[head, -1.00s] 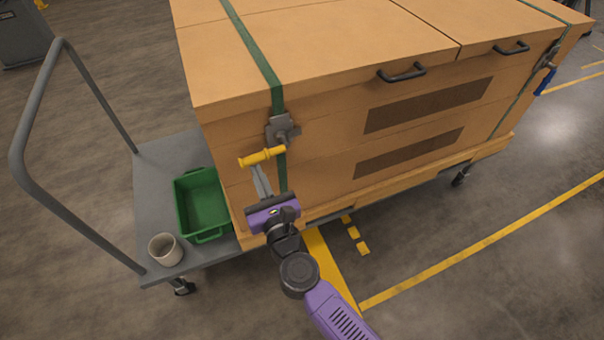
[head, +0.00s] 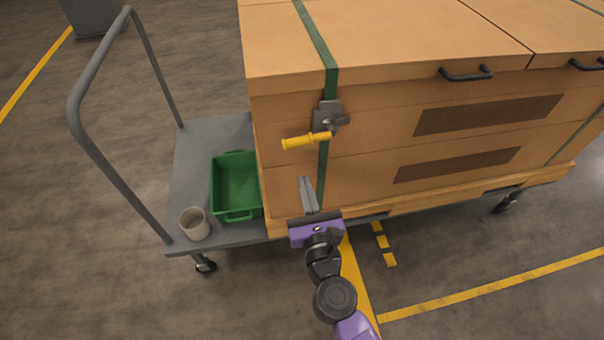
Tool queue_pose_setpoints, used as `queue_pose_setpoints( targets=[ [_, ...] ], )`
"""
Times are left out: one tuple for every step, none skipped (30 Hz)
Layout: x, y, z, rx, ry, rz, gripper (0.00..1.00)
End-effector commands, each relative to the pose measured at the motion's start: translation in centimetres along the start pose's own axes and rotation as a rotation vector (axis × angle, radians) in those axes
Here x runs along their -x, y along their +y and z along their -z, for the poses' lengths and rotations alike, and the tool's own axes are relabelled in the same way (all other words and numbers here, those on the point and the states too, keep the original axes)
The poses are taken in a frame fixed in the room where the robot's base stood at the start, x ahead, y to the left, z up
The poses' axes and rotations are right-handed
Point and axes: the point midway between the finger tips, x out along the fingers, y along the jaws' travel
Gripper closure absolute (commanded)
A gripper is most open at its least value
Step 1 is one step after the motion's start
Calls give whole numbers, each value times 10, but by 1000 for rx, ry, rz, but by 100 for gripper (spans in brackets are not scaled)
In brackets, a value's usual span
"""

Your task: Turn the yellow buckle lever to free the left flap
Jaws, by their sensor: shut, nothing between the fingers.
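The yellow buckle lever (head: 306,140) sticks out to the left from a grey buckle (head: 329,116) on the front of the wooden crate (head: 380,150). A green strap (head: 318,38) runs over the left flap (head: 390,35) and down through the buckle. The left flap lies flat and closed, with a black handle (head: 466,74) at its front edge. My gripper (head: 305,180) is below the lever, its fingers together and pointing up toward it. A gap shows between the fingertips and the lever, and nothing is held.
The crate stands on a grey cart with a tall push handle (head: 88,150) at left. A green bin (head: 236,188) and a pale cup (head: 194,224) sit on the cart deck (head: 200,150). Open floor lies in front.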

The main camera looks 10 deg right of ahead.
Motion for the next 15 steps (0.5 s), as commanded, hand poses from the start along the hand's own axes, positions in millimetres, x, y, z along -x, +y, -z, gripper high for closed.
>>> queue_pose_setpoints(
  targets=[
    [12,0,2,0,2,-1,100],
    [18,0,2,0,2,-1,100],
    [25,0,2,0,2,-1,100],
    [30,0,2,0,2,-1,100],
    [34,0,2,0,2,0,100],
    [40,0,2,-1,2,0,100],
    [44,0,2,0,2,0,100],
    [46,0,2,0,2,0,100],
    [50,0,1,0,1,0,100],
    [52,0,1,0,1,0,100],
    [54,0,1,1,1,0,100],
    [56,0,1,1,1,0,100],
    [57,0,1,1,1,0,100],
    [57,0,0,1,0,0,100],
    [58,0,0,1,0,0,100]
  ],
)
